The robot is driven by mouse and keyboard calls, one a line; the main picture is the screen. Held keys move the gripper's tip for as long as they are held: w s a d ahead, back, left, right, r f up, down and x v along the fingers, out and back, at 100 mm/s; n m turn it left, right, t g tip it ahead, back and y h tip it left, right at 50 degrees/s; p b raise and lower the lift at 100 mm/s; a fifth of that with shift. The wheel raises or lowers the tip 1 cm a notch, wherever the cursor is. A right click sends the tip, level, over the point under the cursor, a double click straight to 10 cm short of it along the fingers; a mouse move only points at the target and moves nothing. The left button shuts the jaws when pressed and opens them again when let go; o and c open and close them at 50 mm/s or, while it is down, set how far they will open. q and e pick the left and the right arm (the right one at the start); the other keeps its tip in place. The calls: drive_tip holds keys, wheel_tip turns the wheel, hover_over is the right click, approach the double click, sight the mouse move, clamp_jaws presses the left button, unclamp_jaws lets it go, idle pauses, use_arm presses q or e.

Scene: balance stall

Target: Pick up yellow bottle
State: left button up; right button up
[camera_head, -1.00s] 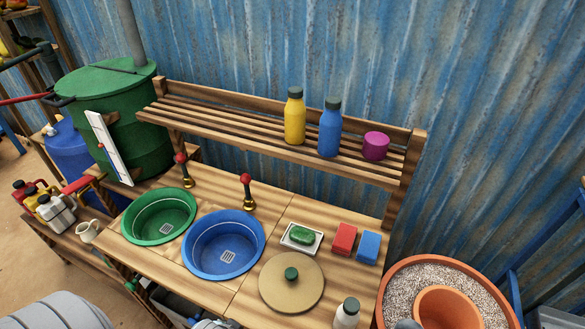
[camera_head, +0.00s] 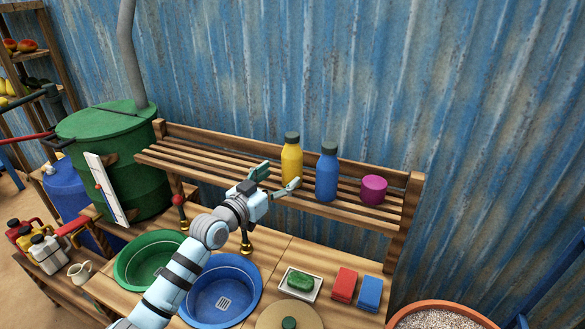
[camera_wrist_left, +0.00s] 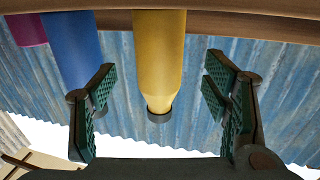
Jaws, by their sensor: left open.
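The yellow bottle (camera_head: 291,163) with a dark cap stands upright on the slatted wooden shelf, just left of the blue bottle (camera_head: 327,175). My left gripper (camera_head: 277,178) is open in front of the yellow bottle at shelf height. In the left wrist view, which looks inverted, the yellow bottle (camera_wrist_left: 158,60) shows between the two green-padded fingers of the open gripper (camera_wrist_left: 165,98), with visible space on both sides. The blue bottle (camera_wrist_left: 73,48) is beside it, behind the left finger in that view. My right gripper is not in view.
A magenta round container (camera_head: 373,190) stands right of the bottles on the shelf (camera_head: 215,165). Below are a green basin (camera_head: 135,262), a blue basin (camera_head: 232,312), two red-knobbed taps, a soap dish and red and blue blocks. A corrugated wall is close behind the shelf.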

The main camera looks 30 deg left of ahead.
sight(286, 170)
use_arm(q)
drive_tip(key=w, duration=0.5)
drive_tip(key=shift+w+d+r, duration=0.2)
drive_tip(key=shift+d, duration=0.15)
drive_tip(key=shift+w+d, duration=0.15)
drive_tip(key=shift+w, duration=0.35)
drive_tip(key=c, duration=1.5)
